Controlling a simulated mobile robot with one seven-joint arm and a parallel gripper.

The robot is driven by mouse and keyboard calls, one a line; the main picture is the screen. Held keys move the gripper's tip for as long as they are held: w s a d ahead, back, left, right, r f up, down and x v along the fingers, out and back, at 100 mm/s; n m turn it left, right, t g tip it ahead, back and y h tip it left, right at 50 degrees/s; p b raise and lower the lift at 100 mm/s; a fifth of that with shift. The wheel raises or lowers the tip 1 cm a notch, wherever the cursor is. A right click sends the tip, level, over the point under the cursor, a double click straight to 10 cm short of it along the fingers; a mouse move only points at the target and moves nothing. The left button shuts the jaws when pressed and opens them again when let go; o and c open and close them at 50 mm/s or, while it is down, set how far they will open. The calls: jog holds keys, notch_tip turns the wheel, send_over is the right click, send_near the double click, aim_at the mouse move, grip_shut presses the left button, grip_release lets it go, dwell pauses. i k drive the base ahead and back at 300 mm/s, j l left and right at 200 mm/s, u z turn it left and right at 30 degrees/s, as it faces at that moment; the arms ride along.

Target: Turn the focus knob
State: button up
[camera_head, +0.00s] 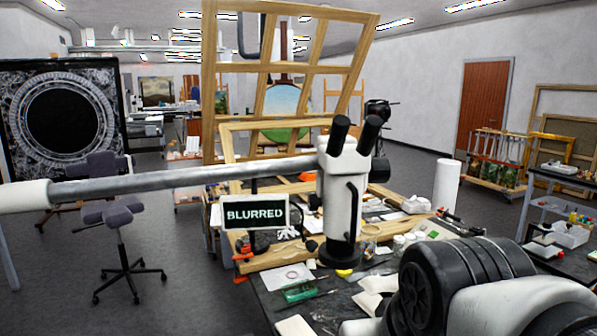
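A white stereo microscope (336,200) with two black eyepieces (354,135) hangs upright from a long grey boom (180,180) over the worktable. Its black lower end (340,252) is just above the tabletop clutter. A curved black handle-like part (352,210) is on its front. A dark rounded part (380,168) shows at its right side; I cannot tell whether this is the focus knob. A small sign (254,213) left of the microscope reads "BLURRED". My black and white arm fills the lower right, right of the microscope. My gripper is not in view.
A wooden frame (290,60) stands behind the microscope. A wheeled chair (118,215) is at left. A side table (565,180) stands at right.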

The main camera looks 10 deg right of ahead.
aim_at(379, 173)
jog(key=k+l+u, duration=0.1)
jog(key=l, duration=0.35)
jog(key=k+l+u, duration=0.1)
jog(key=k+l, duration=0.15)
jog(key=l, duration=0.15)
jog(key=k+l+u, duration=0.1)
jog(key=k+l, duration=0.15)
jog(key=l, duration=0.2)
jog(key=k+l+u, duration=0.15)
jog(key=l, duration=0.25)
jog(key=k+l+u, duration=0.1)
jog(key=k+l, duration=0.2)
